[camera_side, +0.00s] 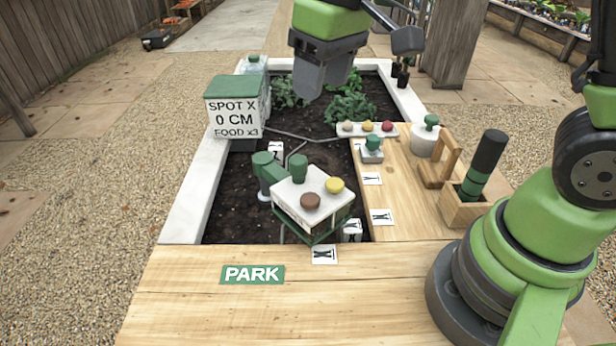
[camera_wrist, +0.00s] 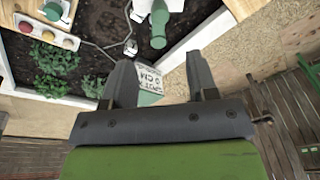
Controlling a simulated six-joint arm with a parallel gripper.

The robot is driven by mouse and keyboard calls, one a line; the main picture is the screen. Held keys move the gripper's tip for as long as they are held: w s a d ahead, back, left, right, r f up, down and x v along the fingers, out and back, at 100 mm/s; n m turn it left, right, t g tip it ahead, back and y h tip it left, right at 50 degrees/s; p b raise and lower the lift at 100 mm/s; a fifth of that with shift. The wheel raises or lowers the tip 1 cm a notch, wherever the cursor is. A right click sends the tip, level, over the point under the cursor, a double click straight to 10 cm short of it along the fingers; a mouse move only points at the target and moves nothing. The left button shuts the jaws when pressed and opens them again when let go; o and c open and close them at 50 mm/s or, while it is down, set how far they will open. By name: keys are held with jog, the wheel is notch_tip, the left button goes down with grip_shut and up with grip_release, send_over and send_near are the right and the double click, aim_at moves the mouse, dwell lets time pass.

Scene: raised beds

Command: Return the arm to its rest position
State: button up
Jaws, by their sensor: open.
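My gripper (camera_side: 322,78) hangs high over the far part of the raised bed in the side view, above the green plants (camera_side: 350,106). In the wrist view my gripper (camera_wrist: 160,82) has its two dark fingers apart with nothing held between them. The white box (camera_side: 235,110) with a green lid and the words "SPOT X 0 CM FOOD x3" stands at the bed's left edge. In the wrist view this sign box (camera_wrist: 150,80) shows beyond and between the fingers, well apart from them.
A white box device (camera_side: 312,204) with brown and yellow knobs stands at the bed's near end. A wooden holder (camera_side: 465,207) with a dark green-banded cylinder (camera_side: 484,160) and a white jar (camera_side: 424,141) stand on the right boards.

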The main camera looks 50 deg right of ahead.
jog(key=s+r+m+t, duration=0.2)
jog(key=s+r, duration=0.1)
jog(key=s, duration=0.4)
jog(key=s+d+r+m+t+y, duration=0.1)
jog(key=s+r+m+t, duration=0.2)
jog(key=s, duration=0.5)
jog(key=shift+s+d+r, duration=0.25)
jog(key=shift+s+r, duration=0.05)
